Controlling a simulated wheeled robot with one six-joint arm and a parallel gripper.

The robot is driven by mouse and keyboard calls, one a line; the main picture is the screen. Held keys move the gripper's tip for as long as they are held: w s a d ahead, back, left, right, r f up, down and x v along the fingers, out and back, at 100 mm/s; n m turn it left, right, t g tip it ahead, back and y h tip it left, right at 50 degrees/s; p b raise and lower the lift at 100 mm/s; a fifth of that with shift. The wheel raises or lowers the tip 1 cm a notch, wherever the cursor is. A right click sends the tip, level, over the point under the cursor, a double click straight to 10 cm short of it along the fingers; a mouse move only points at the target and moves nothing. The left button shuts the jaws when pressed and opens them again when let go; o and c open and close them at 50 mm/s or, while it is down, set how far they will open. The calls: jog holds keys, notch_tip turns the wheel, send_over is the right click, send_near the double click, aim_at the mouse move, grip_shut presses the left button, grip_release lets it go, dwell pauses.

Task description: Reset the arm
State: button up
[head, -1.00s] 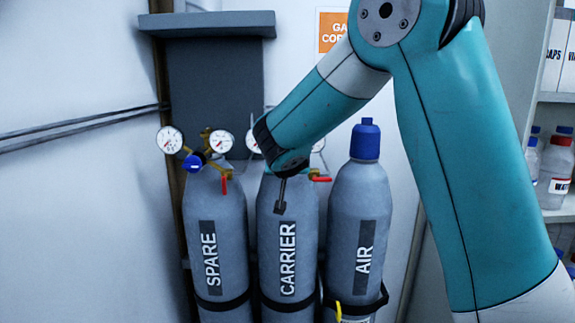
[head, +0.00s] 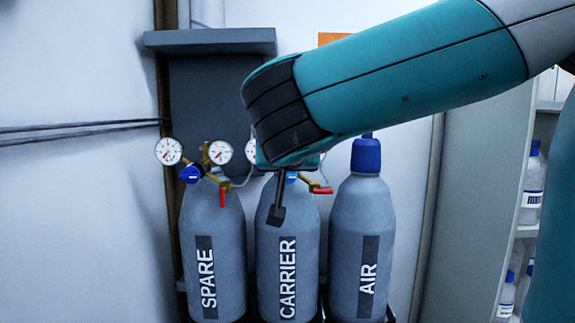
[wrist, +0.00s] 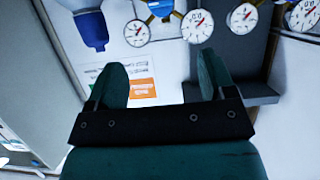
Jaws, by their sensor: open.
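My gripper (wrist: 163,78) is open in the wrist view, with its two green fingers apart and nothing between them. In the head view a dark finger of my gripper (head: 277,214) shows in front of the upper part of the CARRIER cylinder (head: 290,240). My arm comes in from the upper right and hides part of the CARRIER cylinder's regulator. I cannot tell how far the finger is from the cylinder.
The SPARE cylinder (head: 212,240) with gauges (head: 169,151) and a blue knob stands left. The AIR cylinder (head: 360,230) with a blue cap stands right. Shelves with bottles (head: 533,185) are far right. The left wall is clear beside thin pipes (head: 80,128).

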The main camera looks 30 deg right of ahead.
dwell(0.4)
jog(key=s+a+f+n+g+y, duration=0.2)
jog(key=s+a+f+n+y, duration=0.15)
jog(key=f, duration=0.35)
jog(key=s+a+f+n+g+y, duration=0.3)
jog(key=a+f+y, duration=0.1)
jog(key=a+f, duration=0.15)
jog(key=s+a+f+n+g+y, duration=0.2)
jog(key=s+a+n+g, duration=0.1)
jog(key=s, duration=0.4)
jog(key=s+a+f+n+g+y, duration=0.2)
jog(key=s+a+f+n+g, duration=0.1)
jog(key=s, duration=0.5)
jog(key=shift+a+f+n+b, duration=0.35)
jog(key=shift+a+n+b, duration=0.1)
jog(key=shift+a+n, duration=0.3)
